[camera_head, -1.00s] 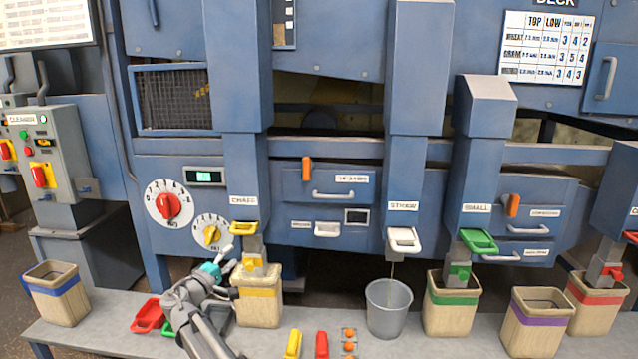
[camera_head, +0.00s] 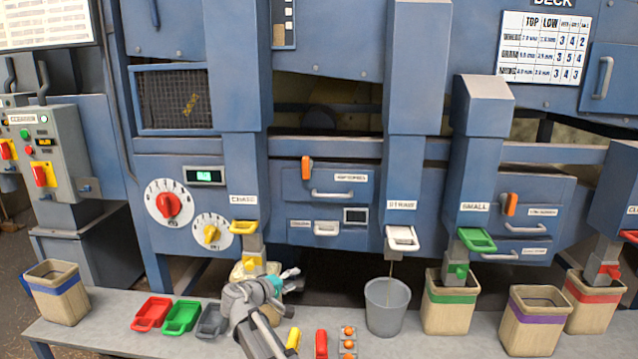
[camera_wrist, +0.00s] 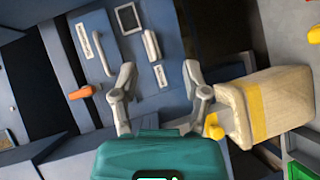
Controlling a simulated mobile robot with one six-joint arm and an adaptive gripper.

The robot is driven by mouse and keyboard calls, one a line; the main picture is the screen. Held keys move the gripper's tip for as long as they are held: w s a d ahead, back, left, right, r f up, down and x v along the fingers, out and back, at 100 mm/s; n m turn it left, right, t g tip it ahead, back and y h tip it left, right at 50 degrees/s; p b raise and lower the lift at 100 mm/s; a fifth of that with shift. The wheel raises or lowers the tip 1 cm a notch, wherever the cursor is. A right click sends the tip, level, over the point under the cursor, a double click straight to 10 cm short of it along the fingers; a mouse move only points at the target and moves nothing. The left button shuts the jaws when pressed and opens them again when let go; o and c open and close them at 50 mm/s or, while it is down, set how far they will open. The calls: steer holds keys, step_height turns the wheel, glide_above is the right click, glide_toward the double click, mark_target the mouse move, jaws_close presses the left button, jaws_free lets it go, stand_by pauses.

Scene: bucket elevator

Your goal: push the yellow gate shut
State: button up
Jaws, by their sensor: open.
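The yellow gate handle (camera_head: 243,227) sticks out from the front of the blue spout labelled like "CHAFF". Below it, a smaller yellow piece (camera_head: 255,264) sits on the spout's grey outlet. A bin with a yellow band (camera_head: 240,271) stands under it, mostly hidden by my arm; the bin shows fully in the wrist view (camera_wrist: 285,100). My gripper (camera_head: 296,279) is open and empty, in front and right of the outlet, pointing right. In the wrist view, my gripper (camera_wrist: 159,72) has its fingers spread, and a yellow knob (camera_wrist: 213,128) shows beside one finger.
A grey bucket (camera_head: 388,306) stands right of my gripper, under the white gate (camera_head: 402,238). Red (camera_head: 151,314), green (camera_head: 182,317) and grey (camera_head: 212,321) scoops lie left of my arm. A green-banded bin (camera_head: 450,300) stands farther right.

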steer(key=s+d+f+m+g+y, duration=0.3)
steer(key=s+d+f+g, duration=0.3)
steer(key=d, duration=0.5)
steer(key=s+d+f+m+g+y, duration=0.25)
steer(key=s+d+f, duration=0.45)
steer(key=d, duration=0.4)
steer(key=s+d+f+m+g+y, duration=0.25)
steer(key=s+y, duration=0.25)
steer(key=s, duration=0.6)
step_height(320, 180, up, 26)
steer(key=p, duration=2.4)
steer(key=shift+w+d+f+p, duration=0.2)
steer(key=shift+w+p, duration=0.1)
steer(key=shift+w, duration=0.15)
